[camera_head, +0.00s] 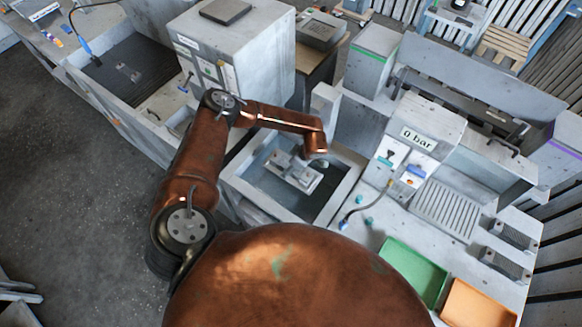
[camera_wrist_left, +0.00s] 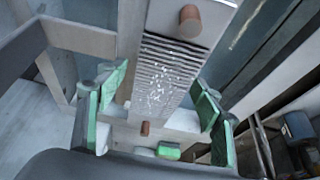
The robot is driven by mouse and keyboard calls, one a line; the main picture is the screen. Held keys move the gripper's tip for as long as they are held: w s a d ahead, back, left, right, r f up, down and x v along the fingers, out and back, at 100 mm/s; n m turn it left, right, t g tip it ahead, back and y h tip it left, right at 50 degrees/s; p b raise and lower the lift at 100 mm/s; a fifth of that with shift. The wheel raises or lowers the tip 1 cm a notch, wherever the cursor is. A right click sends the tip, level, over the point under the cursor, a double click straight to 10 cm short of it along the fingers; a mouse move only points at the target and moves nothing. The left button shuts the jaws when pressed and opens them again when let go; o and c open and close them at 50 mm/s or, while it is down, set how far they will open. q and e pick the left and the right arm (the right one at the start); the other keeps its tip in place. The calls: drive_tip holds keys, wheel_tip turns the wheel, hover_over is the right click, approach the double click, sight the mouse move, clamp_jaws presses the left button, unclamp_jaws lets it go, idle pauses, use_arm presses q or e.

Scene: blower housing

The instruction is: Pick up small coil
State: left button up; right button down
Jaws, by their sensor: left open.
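My left gripper (camera_wrist_left: 156,112) is open, with green pads on its fingers at both sides of the wrist view. Between and beyond the fingers is a grey finned block (camera_wrist_left: 168,75), seemingly a coil, with a copper-coloured stub (camera_wrist_left: 190,20) at its far end and a smaller one (camera_wrist_left: 145,128) near the bottom. I cannot tell whether the pads touch it. In the head view my left gripper (camera_head: 303,165) is low over a basin (camera_head: 335,196), at a pale fixture (camera_head: 285,176); the wrist hides part of it. My right gripper is not in view.
Two dark ribbed pieces (camera_head: 513,235) lie at the bench's right edge. A green tray (camera_head: 413,268) and an orange tray (camera_head: 480,303) stand at its front. A "0 bar" unit (camera_head: 425,125) and a tall grey cabinet (camera_head: 255,55) flank the basin, whose walls surround the gripper.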

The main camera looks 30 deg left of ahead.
use_arm(q)
drive_tip(key=c, duration=1.6)
drive_tip(key=shift+c, duration=0.3)
drive_tip(key=shift+w+r, duration=0.1)
drive_tip(key=shift+r, duration=0.05)
drive_tip(key=shift+r, duration=0.55)
drive_tip(key=s+d+r+b, duration=0.5)
drive_tip(key=s+d+r, duration=0.4)
drive_tip(key=s+r, duration=0.2)
drive_tip(key=shift+r+b, duration=0.35)
